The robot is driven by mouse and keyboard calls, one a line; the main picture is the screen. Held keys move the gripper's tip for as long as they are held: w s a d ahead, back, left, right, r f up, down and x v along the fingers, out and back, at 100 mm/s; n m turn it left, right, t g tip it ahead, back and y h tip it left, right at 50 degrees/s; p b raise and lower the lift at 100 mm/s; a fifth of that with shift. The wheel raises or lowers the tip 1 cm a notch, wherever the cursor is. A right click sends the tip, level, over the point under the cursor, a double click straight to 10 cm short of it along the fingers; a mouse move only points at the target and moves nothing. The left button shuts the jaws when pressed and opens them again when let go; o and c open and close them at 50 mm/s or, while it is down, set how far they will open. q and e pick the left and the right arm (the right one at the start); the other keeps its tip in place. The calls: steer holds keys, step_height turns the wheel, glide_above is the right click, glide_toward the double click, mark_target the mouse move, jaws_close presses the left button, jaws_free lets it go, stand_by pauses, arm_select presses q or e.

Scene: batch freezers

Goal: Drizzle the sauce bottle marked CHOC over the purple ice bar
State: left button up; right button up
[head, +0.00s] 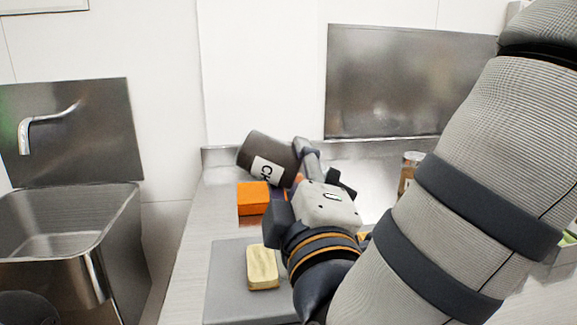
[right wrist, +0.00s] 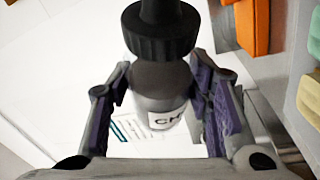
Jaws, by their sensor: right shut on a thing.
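The dark brown sauce bottle (head: 258,150) is tipped well over, its broad end up to the left. Its white label shows a "C" in the head view and "CH" in the right wrist view. My right gripper (head: 298,167) is shut on the bottle. In the right wrist view the fingers (right wrist: 160,75) clasp the bottle's sides, with its black cap (right wrist: 160,40) at the top. In the head view the cap end is hidden behind my gripper. I cannot make out the purple ice bar clearly; my right arm and gripper cover part of the counter. My left gripper is not in view.
An orange block (head: 253,199) lies just below the bottle in the picture. A cream bar (head: 262,268) lies on a grey mat (head: 222,280). A jar (head: 410,165) stands behind my right arm. A steel sink (head: 70,225) is at the left.

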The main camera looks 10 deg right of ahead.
steer(key=shift+f, duration=0.1)
steer(key=shift+r+n+p, duration=0.35)
steer(key=shift+r+n, duration=0.05)
steer(key=shift+r, duration=0.05)
steer(key=shift+r+n+g+p, duration=0.3)
steer(key=shift+r+n+p, duration=0.25)
steer(key=shift+n, duration=0.25)
steer(key=shift+r+n+g+y+p, duration=0.3)
steer(key=shift+r+n+g+p, duration=0.15)
steer(key=shift+n+p, duration=0.4)
steer(key=shift+n, duration=0.25)
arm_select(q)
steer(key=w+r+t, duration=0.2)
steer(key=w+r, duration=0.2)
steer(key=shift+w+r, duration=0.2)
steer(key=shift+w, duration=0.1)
arm_select(e)
steer(key=shift+f, duration=0.15)
